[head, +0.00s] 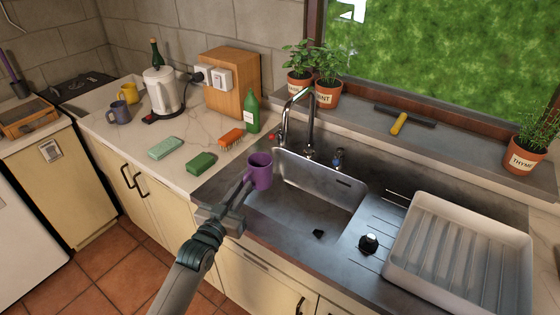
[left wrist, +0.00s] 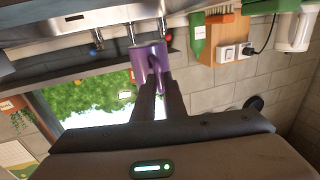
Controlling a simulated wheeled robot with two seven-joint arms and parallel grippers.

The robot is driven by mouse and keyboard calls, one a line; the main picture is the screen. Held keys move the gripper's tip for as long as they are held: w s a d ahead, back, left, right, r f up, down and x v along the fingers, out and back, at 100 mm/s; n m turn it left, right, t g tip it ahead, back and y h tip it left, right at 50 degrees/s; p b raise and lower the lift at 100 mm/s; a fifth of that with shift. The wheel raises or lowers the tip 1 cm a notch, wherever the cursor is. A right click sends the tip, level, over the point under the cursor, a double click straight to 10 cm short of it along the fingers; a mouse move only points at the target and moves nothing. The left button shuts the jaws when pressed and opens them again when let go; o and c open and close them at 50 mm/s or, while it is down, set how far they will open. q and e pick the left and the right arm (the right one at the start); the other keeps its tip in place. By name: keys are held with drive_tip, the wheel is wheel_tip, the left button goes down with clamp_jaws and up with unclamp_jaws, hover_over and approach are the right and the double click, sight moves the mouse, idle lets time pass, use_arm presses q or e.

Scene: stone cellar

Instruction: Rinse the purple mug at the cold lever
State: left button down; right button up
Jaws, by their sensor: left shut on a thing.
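My left gripper (head: 247,184) is shut on the purple mug (head: 261,176) and holds it upright above the left side of the sink basin (head: 322,208). In the left wrist view, which is upside down, the fingers (left wrist: 160,88) reach the mug (left wrist: 146,66). The curved metal tap (head: 311,118) stands behind the basin, to the right of the mug and apart from it. A blue-marked lever (head: 339,158) is right of the tap and a red-marked one (head: 273,137) is left. I see no water running. My right gripper is not in view.
A green sponge (head: 201,162), an orange brush (head: 231,138) and a green bottle (head: 252,111) stand or lie left of the sink. A dark plug (head: 369,243) and a white dish rack (head: 462,255) are on the right. Potted herbs (head: 327,91) line the sill.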

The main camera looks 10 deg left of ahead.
use_arm(q)
drive_tip(key=shift+s+a+r+p, duration=0.35)
drive_tip(key=shift+s+r+p, duration=0.25)
drive_tip(key=shift+p, duration=0.05)
drive_tip(key=shift+s+a+r+p, duration=0.4)
drive_tip(key=shift+s+r+p, duration=0.2)
drive_tip(key=shift+s+p, duration=0.05)
drive_tip(key=shift+s+a+r+p, duration=0.35)
drive_tip(key=shift+s+r+p, duration=0.25)
drive_tip(key=shift+p, duration=0.05)
